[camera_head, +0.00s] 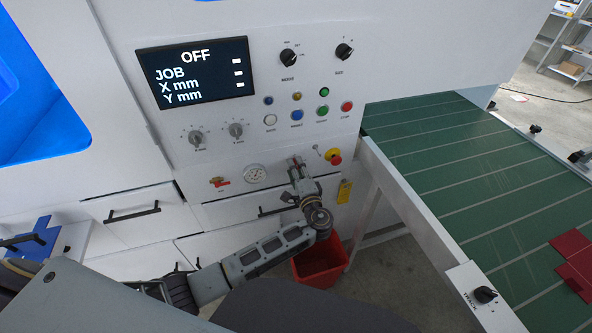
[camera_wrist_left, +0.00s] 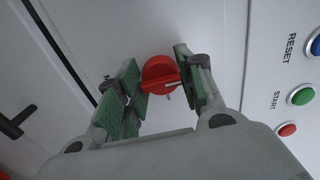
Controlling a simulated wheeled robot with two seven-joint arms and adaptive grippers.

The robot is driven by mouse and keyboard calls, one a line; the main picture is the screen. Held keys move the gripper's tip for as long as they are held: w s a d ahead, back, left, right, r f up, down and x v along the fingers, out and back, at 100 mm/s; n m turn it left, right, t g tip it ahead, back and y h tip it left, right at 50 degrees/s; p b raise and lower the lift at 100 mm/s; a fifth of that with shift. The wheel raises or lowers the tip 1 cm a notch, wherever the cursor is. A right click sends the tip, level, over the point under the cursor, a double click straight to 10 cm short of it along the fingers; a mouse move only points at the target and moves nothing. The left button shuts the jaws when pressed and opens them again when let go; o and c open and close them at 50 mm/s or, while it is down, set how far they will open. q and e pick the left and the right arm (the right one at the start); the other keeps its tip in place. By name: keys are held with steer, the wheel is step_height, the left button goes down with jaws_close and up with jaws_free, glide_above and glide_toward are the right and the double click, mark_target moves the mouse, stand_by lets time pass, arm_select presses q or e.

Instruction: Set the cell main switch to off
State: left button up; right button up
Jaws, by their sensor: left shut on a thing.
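The main switch, a red rotary knob (camera_wrist_left: 160,72), sits on the white panel in the left wrist view. My left gripper (camera_wrist_left: 158,90) has its green-padded fingers on both sides of the knob and is shut on it. In the head view my left gripper (camera_head: 297,164) is at the panel, below the button rows, and hides the knob. The knob's exact position mark cannot be read. The display (camera_head: 196,73) shows OFF, JOB, X mm and Y mm. My right gripper is not in view.
A red emergency stop (camera_head: 335,158) on yellow is just right of the gripper. A gauge (camera_head: 254,174) and a small red handle (camera_head: 219,182) are to its left. A drawer handle (camera_head: 272,211) and red bin (camera_head: 320,264) lie below. A green conveyor (camera_head: 450,150) extends at right.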

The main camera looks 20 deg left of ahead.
arm_select(q)
steer(key=o, duration=1)
steer(key=shift+s, duration=0.1)
steer(key=v, duration=0.7)
steer(key=shift+s+d, duration=0.15)
steer(key=shift+s, duration=0.05)
steer(key=shift+f, duration=0.1)
